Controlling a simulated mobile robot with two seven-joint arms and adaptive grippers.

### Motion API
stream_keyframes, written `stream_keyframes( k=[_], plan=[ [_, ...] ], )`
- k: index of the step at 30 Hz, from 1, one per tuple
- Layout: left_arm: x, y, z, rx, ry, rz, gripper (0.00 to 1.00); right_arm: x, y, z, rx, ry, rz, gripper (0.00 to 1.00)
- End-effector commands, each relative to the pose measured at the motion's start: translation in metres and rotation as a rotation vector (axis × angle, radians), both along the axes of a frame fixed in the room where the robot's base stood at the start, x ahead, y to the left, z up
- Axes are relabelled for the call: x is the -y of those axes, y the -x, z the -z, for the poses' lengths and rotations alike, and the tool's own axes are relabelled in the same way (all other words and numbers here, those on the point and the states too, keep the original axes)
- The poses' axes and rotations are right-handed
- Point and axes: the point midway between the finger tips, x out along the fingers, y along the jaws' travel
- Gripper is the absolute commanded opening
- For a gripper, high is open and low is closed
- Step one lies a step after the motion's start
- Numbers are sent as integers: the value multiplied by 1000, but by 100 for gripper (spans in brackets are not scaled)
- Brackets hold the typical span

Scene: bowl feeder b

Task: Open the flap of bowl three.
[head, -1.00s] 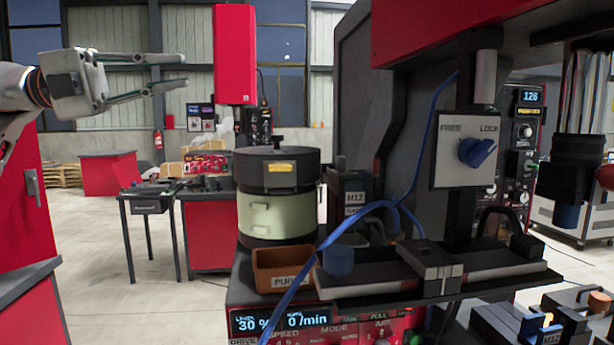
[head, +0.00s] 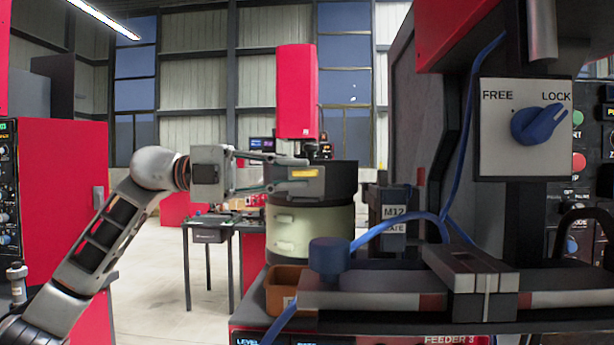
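The bowl (head: 290,228) is a pale green drum with a black upper part, standing behind the feeder's front. A dark flap-like panel (head: 312,187) with a yellow label sits on the front of the black part and looks closed. The panel below reads FEEDER 3 (head: 449,340). My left gripper (head: 287,173) comes in from the left, its two thin fingers spread one above the other, with nothing seen between them. Its fingertips overlap the left part of the black section; I cannot tell whether they touch. My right gripper is not in view.
A switch plate with a blue knob (head: 538,124) turned toward LOCK stands at right. A blue cable (head: 400,222) runs past a blue cylinder (head: 329,258) and a grey rail (head: 380,290). An orange-brown bin (head: 282,290) sits below the bowl. Open floor lies left of the bowl.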

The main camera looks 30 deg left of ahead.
Motion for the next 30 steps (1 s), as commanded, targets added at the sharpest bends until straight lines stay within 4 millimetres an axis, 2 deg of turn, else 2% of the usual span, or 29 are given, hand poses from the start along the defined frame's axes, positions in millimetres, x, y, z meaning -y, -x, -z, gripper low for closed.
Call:
stream_keyframes(
  k=[6, 15, 16, 18, 30],
  plan=[
    [19, -9, 0, 0, 0, 1, 15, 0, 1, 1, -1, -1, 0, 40],
    [22, -10, 0, 0, 0, 0, 15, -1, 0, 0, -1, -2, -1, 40],
    [22, -11, 0, 0, 0, 0, 13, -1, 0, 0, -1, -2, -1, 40],
    [21, -10, 0, 0, 0, 0, 0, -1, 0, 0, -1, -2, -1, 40],
    [22, -8, -1, 31, -15, 0, 0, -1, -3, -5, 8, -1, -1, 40]
  ],
)
